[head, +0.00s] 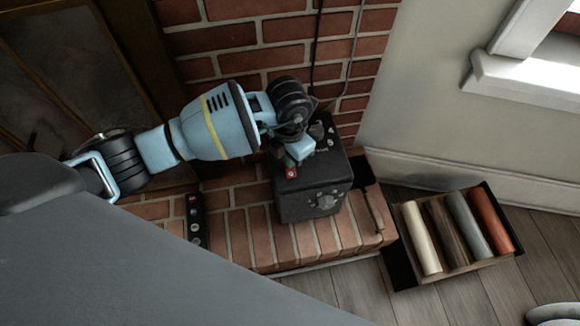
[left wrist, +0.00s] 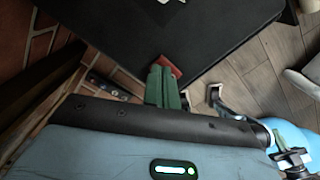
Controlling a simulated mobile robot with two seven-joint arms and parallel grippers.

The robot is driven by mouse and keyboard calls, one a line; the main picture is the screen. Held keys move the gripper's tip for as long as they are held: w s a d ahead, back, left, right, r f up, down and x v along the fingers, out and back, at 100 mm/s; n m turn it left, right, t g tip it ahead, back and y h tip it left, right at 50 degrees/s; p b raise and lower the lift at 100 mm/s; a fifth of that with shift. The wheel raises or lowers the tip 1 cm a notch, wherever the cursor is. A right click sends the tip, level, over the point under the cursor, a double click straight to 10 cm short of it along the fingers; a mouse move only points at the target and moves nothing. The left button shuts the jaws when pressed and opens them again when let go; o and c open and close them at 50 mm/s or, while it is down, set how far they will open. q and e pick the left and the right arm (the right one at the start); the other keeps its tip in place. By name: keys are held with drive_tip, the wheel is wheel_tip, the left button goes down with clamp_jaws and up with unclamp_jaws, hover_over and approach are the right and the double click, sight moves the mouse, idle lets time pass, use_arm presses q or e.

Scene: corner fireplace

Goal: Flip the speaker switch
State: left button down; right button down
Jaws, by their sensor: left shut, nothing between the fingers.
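The speaker (head: 312,192) is a black box standing on the brick hearth, with knobs on its front and top. In the left wrist view its dark surface (left wrist: 130,38) fills the upper middle. A small red switch (head: 291,173) is at the speaker's left edge. A red piece, apparently this switch (left wrist: 168,65), shows at the fingertips in the left wrist view. My left gripper (head: 293,160) is shut and empty, with its green fingers (left wrist: 163,88) pointing at the red piece. I cannot tell whether they touch it. The switch's position is unclear.
A brick wall with hanging cables (head: 352,60) rises behind the speaker. A dark strip with round knobs (head: 195,222) lies on the hearth (head: 240,208) to the left. A tray of several coloured rolls (head: 452,268) sits on the wooden floor at right. A window sill (head: 520,78) is upper right.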

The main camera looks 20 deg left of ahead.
use_arm(q)
drive_tip(key=shift+r+p, duration=1.1)
drive_tip(key=shift+r, duration=0.6)
drive_tip(key=shift+r+p, duration=0.95)
drive_tip(key=shift+r, duration=0.4)
